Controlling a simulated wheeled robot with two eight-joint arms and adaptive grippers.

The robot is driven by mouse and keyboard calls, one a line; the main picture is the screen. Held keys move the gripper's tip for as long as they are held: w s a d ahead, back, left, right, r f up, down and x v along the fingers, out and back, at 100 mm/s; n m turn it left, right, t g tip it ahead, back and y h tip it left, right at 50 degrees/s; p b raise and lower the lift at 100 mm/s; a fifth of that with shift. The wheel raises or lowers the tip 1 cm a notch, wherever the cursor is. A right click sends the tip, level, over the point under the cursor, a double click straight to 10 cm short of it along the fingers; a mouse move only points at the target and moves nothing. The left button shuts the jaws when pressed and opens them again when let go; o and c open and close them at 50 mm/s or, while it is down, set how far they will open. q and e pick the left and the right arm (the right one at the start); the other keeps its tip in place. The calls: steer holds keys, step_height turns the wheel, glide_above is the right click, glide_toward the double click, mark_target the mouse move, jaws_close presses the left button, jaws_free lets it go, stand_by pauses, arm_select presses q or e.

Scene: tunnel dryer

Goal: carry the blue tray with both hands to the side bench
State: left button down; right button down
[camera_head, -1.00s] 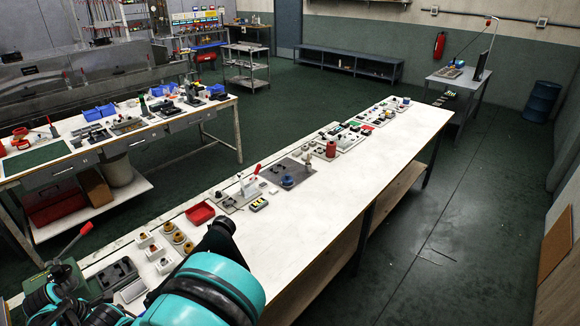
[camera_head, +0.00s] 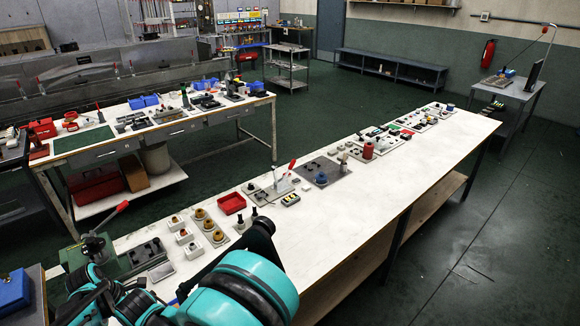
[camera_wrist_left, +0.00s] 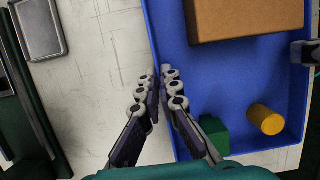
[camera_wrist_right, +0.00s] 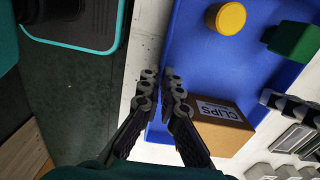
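The blue tray (camera_wrist_left: 235,75) shows in both wrist views and also in the right wrist view (camera_wrist_right: 185,50). It holds a brown carton (camera_wrist_left: 245,15) labelled CLIPS, a yellow cylinder (camera_wrist_left: 265,119) and a green block (camera_wrist_left: 214,135). My left gripper (camera_wrist_left: 160,88) has its fingers close together on either side of one tray wall. My right gripper (camera_wrist_right: 161,88) is likewise closed across a tray wall, near the carton. White benchtop shows beside the tray in both views. In the head view my arms hide most of the tray's area.
A long white bench (camera_head: 370,195) carries fixtures, a small red tray (camera_head: 232,204) and a green press with a red handle (camera_head: 118,262). Another workbench (camera_head: 165,127) stands behind, left. A low grey bench (camera_head: 390,68) is by the far wall. Floor (camera_head: 470,270) at right is clear.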

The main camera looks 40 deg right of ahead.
arm_select(q)
steer(key=c, duration=2.1)
jaws_free()
steer(key=shift+f, duration=0.3)
steer(key=shift+c, duration=0.2)
arm_select(e)
steer(key=c, duration=2.1)
jaws_free()
steer(key=shift+f, duration=0.3)
steer(key=shift+c, duration=0.2)
arm_select(q)
steer(key=o, duration=0.4)
steer(key=shift+r, duration=0.1)
arm_select(e)
steer(key=o, duration=0.4)
steer(key=shift+r, duration=0.1)
steer(key=shift+r, duration=0.15)
arm_select(q)
steer(key=v, duration=1.2)
arm_select(e)
step_height(320, 180, up, 12)
steer(key=shift+f, duration=0.1)
